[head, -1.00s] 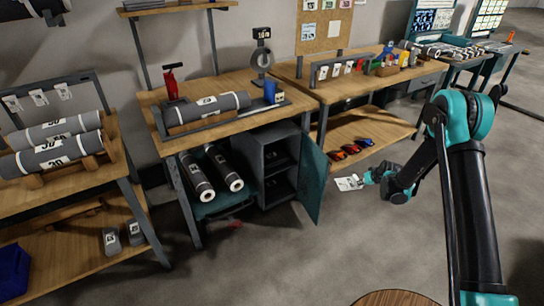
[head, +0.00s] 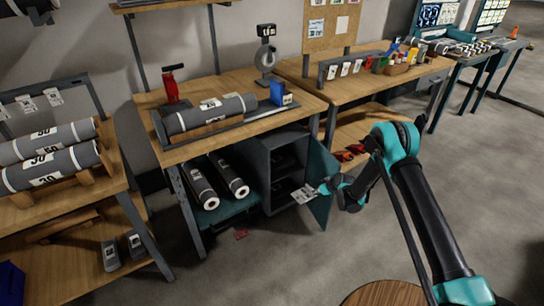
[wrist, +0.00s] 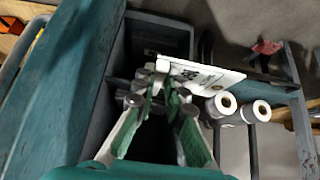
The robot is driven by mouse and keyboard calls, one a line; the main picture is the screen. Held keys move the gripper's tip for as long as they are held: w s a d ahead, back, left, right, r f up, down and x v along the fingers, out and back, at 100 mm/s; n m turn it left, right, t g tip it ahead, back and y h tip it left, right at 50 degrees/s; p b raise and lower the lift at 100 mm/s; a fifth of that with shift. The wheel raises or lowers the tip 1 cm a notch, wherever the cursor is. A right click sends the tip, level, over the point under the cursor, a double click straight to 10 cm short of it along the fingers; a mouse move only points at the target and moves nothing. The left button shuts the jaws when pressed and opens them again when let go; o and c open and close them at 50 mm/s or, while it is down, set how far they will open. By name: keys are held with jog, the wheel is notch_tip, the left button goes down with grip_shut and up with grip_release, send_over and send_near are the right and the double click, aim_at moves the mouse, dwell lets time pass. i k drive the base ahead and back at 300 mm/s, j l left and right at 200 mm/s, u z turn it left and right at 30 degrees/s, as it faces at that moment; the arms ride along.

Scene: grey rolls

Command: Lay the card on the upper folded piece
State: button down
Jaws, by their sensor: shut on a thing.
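My gripper (head: 329,189) is shut on a white card (head: 303,194) with dark print and holds it in front of the open grey cabinet (head: 266,184). The wrist view shows the fingertips (wrist: 160,92) pinching one end of the card (wrist: 207,74), which sticks out to the right. The cabinet has an upper and a lower compartment. A dark, flat thing, perhaps the upper folded piece (head: 285,160), lies in the upper one; its folds are too dark to make out. The card appears apart from it. The lower compartment is partly hidden behind the card.
The cabinet's teal door (head: 321,170) stands open close beside my gripper and fills the left of the wrist view (wrist: 60,85). Two grey rolls (head: 197,182) lie left of the cabinet under the wooden bench (head: 225,88). A small red thing (head: 240,235) lies on the floor.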

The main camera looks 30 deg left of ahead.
aim_at(280, 162)
jog(key=i+j, duration=0.15)
jog(key=j, duration=0.2)
jog(key=i+j, duration=0.15)
jog(key=j, duration=0.2)
jog(key=i+j, duration=0.15)
jog(key=j, duration=0.2)
jog(key=i+j, duration=0.1)
jog(key=j, duration=0.25)
